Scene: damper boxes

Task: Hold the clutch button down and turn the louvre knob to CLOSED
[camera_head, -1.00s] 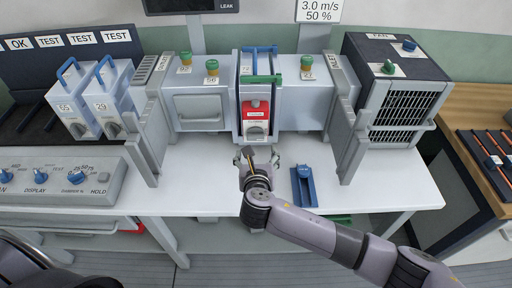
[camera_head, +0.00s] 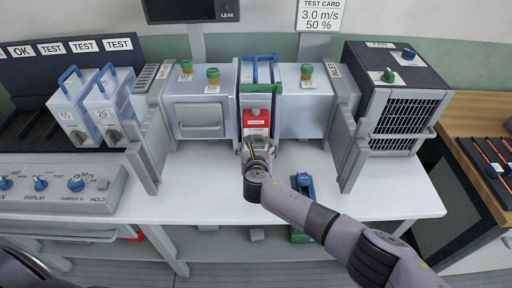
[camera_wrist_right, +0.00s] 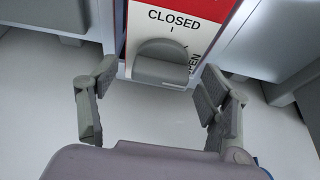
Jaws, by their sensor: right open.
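The damper unit with a red and white front panel (camera_head: 256,122) stands in the middle of the duct. In the right wrist view the panel (camera_wrist_right: 205,8) shows the words CLOSED and, partly hidden, OPEN. The grey louvre knob (camera_wrist_right: 163,62) sits just below CLOSED. A small grey part, possibly the clutch button (camera_head: 255,112), shows at the top of the red area. My right gripper (camera_head: 256,147) is open in front of the panel's lower end. In its wrist view the fingers (camera_wrist_right: 160,108) stand either side of and short of the knob, apart from it. My left gripper is not in view.
Grey duct boxes flank the unit, with green-capped ports (camera_head: 213,76) on top. A blue tool or holder (camera_head: 303,186) lies on the white bench (camera_head: 220,205), right of my arm. Two damper boxes (camera_head: 108,112) stand at left, a dark fan unit (camera_head: 400,95) at right.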

